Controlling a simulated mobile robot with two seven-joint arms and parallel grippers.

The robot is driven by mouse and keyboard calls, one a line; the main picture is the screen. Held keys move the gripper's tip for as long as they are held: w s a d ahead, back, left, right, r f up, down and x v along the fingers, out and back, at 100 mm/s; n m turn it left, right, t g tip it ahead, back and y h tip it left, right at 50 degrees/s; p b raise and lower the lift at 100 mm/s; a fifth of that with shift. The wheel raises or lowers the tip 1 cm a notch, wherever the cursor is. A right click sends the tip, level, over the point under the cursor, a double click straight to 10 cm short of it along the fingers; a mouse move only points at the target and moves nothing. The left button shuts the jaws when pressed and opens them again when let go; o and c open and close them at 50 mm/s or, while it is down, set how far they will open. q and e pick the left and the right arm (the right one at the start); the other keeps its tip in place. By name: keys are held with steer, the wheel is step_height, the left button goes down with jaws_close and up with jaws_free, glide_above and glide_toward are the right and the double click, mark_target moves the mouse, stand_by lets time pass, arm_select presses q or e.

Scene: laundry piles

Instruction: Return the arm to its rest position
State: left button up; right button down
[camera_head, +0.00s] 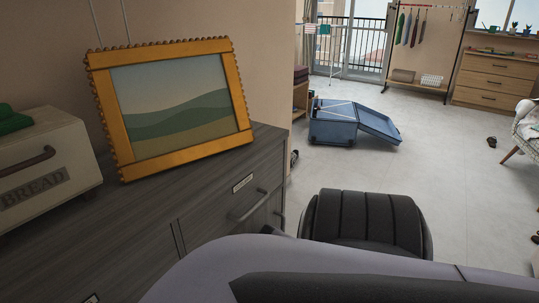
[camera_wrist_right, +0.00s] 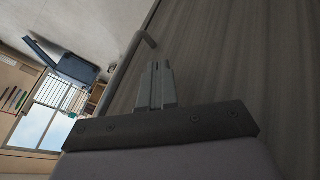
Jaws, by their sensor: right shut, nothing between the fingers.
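My right gripper (camera_wrist_right: 157,85) shows in the right wrist view, with its two narrow grey fingers together and nothing between them. It is in front of the grey wood-grain dresser (camera_wrist_right: 220,60), close to a bar handle (camera_wrist_right: 148,40); whether it touches the handle I cannot tell. In the head view, a pale arm link of mine fills the bottom and hides the lower dresser front and the right fingers. My left gripper is in neither view.
The grey dresser (camera_head: 150,205) at left carries a gold-framed picture (camera_head: 180,105) and a bread box (camera_head: 45,165). A dark ribbed chair (camera_head: 365,225) stands close by at its right. The pale floor (camera_head: 460,190) at right is mostly clear.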

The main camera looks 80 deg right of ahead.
steer(key=p+v, duration=0.3)
steer(key=v, duration=0.3)
steer(key=shift+a+r+p, duration=0.3)
steer(key=shift+p, duration=0.1)
